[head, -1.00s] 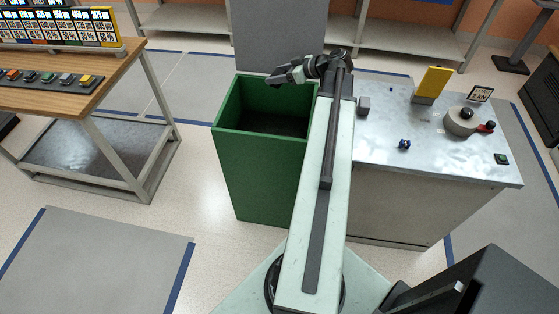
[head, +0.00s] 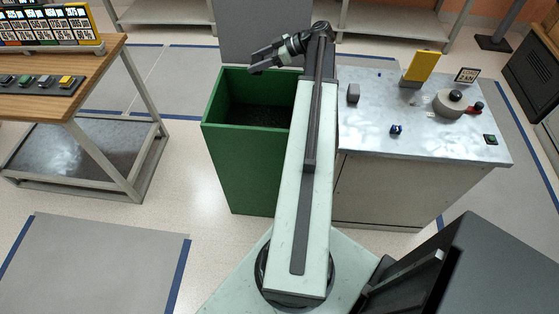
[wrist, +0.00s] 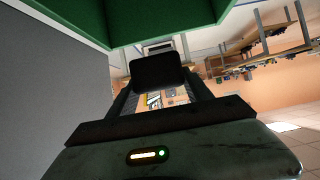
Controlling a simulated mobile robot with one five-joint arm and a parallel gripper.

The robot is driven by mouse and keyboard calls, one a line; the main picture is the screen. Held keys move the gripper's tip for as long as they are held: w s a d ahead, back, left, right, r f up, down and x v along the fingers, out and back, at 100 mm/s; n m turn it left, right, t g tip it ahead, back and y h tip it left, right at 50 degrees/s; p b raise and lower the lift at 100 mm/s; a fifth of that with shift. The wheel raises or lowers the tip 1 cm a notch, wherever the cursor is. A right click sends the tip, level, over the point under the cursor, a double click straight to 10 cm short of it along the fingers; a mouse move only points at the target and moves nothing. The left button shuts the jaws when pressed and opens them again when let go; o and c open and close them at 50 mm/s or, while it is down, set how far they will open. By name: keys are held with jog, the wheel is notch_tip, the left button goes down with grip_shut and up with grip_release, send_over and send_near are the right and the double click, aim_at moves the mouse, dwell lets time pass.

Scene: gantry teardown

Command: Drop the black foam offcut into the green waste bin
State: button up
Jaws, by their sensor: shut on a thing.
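The black foam offcut (wrist: 158,70) shows in the wrist view as a dark block between the two fingertips. My gripper (wrist: 158,82) is shut on it. In the head view my gripper (head: 257,60) is stretched out over the far part of the green waste bin (head: 245,170), above its rim. The foam cannot be told apart from the dark fingers there. The bin is open at the top and its inside is dark. The wrist view also shows green bin walls (wrist: 165,18) along the top edge, close to the gripper.
A metal-topped bench (head: 430,150) stands right of the bin, with a grey block (head: 353,93), a blue part (head: 396,129), a yellow block (head: 418,67) and a round device (head: 455,106). A wooden table (head: 75,70) is at left. A grey panel (head: 265,32) stands behind the bin.

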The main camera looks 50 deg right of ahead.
notch_tip(320, 180, down, 6)
jog(key=b, duration=0.5)
jog(key=shift+r, duration=0.15)
jog(key=o, duration=1.4)
jog(key=p+v, duration=0.3)
jog(key=v, duration=0.4)
jog(key=shift+s+d+r, duration=0.15)
jog(key=shift+s+d, duration=0.05)
jog(key=shift+s, duration=0.1)
